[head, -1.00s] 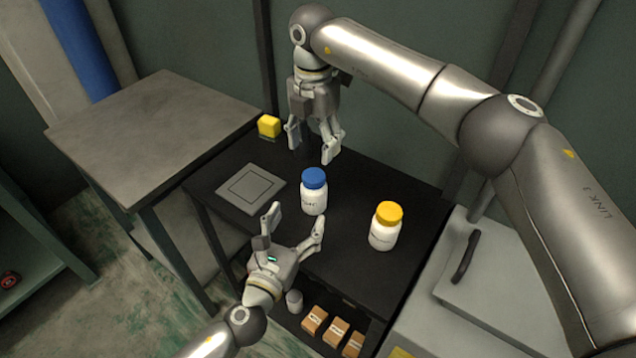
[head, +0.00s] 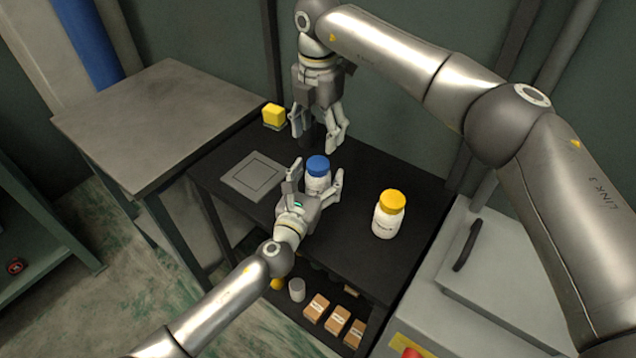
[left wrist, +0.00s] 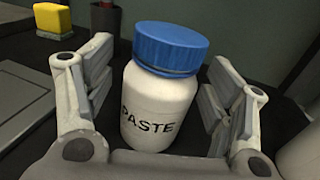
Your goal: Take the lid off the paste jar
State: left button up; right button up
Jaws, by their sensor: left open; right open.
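The paste jar (head: 318,183) is a white bottle with a blue lid (head: 318,163), upright on the black table. The left wrist view shows the word PASTE on the jar (left wrist: 158,112) and the blue lid (left wrist: 171,47) seated on it. My left gripper (head: 316,172) is open, with one finger on each side of the jar's body and gaps visible in the left wrist view (left wrist: 152,90). My right gripper (head: 315,138) is open and empty, pointing down above the table just behind the jar.
A white jar with a yellow lid (head: 389,214) stands to the right. A grey square plate (head: 240,184) lies to the left. A yellow block (head: 273,115) is at the back left. Small boxes (head: 337,320) sit on the lower shelf.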

aim_at(318, 163)
pick_arm(q)
jog(key=shift+c, duration=0.2)
jog(key=c, duration=1.7)
grip_shut()
pick_arm(e)
jog(key=m, duration=0.6)
jog(key=shift+a+m, duration=0.1)
jog(key=shift+m, duration=0.2)
jog(key=m, duration=0.6)
jog(key=shift+m, duration=0.4)
jog(key=shift+f, duration=4)
jog(key=shift+c, duration=0.2)
